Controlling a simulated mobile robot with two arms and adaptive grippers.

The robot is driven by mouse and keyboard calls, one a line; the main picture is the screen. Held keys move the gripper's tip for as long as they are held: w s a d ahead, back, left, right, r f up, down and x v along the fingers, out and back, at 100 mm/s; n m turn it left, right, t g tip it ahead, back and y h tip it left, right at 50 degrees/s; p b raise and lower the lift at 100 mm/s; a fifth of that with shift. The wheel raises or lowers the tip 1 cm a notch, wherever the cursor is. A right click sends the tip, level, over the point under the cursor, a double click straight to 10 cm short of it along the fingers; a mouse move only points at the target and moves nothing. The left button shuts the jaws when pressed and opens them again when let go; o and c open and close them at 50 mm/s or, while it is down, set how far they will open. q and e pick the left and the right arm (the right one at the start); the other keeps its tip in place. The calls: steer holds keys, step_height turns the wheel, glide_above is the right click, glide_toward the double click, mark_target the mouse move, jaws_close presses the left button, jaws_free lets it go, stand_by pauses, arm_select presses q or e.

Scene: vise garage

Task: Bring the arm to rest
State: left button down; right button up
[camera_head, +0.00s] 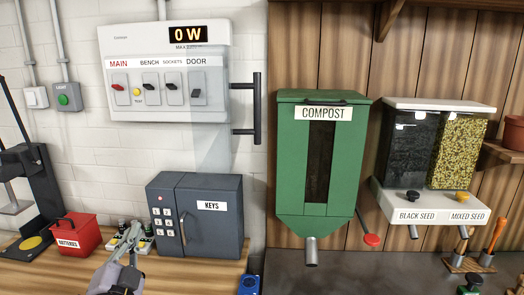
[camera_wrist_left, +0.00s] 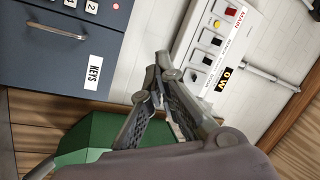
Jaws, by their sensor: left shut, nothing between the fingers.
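My left gripper (camera_head: 129,236) comes in at the lower left of the head view, in front of the bench between the red batteries box and the key safe. Its fingers are shut and hold nothing. In the left wrist view the closed fingers (camera_wrist_left: 158,72) point up toward the wall, with no object between them. My right gripper does not show in either view.
A grey key safe (camera_head: 222,232) stands right of the gripper, a red batteries box (camera_head: 73,234) left. A switch panel (camera_head: 165,100) hangs above. A green compost dispenser (camera_head: 290,160) and seed dispenser (camera_head: 430,202) hang right. Small items stand on the bench behind the gripper.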

arm_select(q)
steer(key=s+d+f+n+g, duration=0.1)
steer(key=s+f+n+g, duration=0.2)
steer(key=s+f+g, duration=0.7)
steer(key=s+d+f+n+g, duration=0.1)
steer(key=s+f+n+g, duration=0.15)
steer(key=s+f, duration=0.85)
steer(key=s+d+f+n+g+h, duration=0.25)
steer(key=s+d+f+g, duration=0.25)
steer(key=s+f, duration=0.5)
step_height(320, 180, down, 26)
steer(key=m, duration=0.1)
steer(key=s+a+f+g, duration=0.2)
steer(key=s+a+f, duration=0.1)
steer(key=s+f, duration=1.3)
steer(key=shift+s+f, duration=0.15)
steer(key=shift+s, duration=0.5)
